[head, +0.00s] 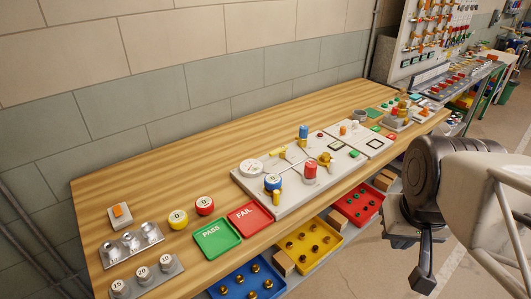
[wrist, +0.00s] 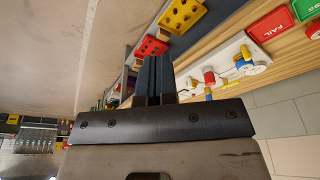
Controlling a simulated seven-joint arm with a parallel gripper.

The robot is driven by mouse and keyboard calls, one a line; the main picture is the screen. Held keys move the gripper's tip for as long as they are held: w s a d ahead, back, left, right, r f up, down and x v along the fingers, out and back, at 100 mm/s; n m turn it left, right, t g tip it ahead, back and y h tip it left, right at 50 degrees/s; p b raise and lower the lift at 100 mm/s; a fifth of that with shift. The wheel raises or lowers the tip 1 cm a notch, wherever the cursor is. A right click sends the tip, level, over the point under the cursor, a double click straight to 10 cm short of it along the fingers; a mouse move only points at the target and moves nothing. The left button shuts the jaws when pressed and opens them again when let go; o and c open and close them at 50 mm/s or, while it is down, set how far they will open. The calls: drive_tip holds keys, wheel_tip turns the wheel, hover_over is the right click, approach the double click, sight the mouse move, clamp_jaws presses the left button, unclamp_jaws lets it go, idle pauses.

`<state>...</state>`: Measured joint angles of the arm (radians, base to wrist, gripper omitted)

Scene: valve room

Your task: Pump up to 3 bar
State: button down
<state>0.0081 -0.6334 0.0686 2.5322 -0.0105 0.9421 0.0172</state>
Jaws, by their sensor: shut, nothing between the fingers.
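A white panel board (head: 290,207) lies on the wooden bench and carries the fittings. A round white gauge (head: 251,167) sits at its left end; its reading is too small to tell. Near it are a blue-and-white round part (head: 273,181), a red-topped cylinder (head: 310,169), a blue cylinder (head: 303,131) and a yellow handle-like part (head: 325,158). I cannot tell which is the pump. My gripper (head: 423,284) hangs in front of the bench, right of the board and apart from it. In the wrist view its dark fingers (wrist: 152,76) are together and empty.
A green PASS tray (head: 216,239) and red FAIL tray (head: 250,217) lie left of the board. Blue, yellow (head: 338,245) and red (head: 376,204) bins sit below the front edge. Weights stand at the left end. The rear bench strip is clear.

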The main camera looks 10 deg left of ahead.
idle(0.3)
drive_tip(key=c, duration=1.5)
unclamp_jaws()
drive_tip(key=o, duration=0.4)
drive_tip(key=shift+w+r, duration=0.15)
drive_tip(key=shift+w, duration=0.25)
drive_tip(key=o, duration=0.5)
drive_tip(key=w+n, duration=0.1)
drive_tip(key=w, duration=0.1)
drive_tip(key=w+a+n, duration=0.1)
drive_tip(key=w, duration=0.2)
drive_tip(key=w+r+n, duration=0.1)
drive_tip(key=w, duration=0.2)
drive_tip(key=shift+w+a+g, duration=0.1)
drive_tip(key=shift+a+g, duration=0.2)
drive_tip(key=shift+a, duration=0.1)
drive_tip(key=shift+o, duration=0.2)
drive_tip(key=n+g, duration=0.2)
drive_tip(key=n, duration=0.9)
hover_over(311, 164)
wheel_tip(311, 164, down, 10)
drive_tip(key=shift+d+f, duration=0.1)
drive_tip(key=shift+d, duration=0.05)
drive_tip(key=shift+w+f+n, duration=0.1)
drive_tip(key=shift+n, duration=0.2)
drive_tip(key=shift+f, duration=0.1)
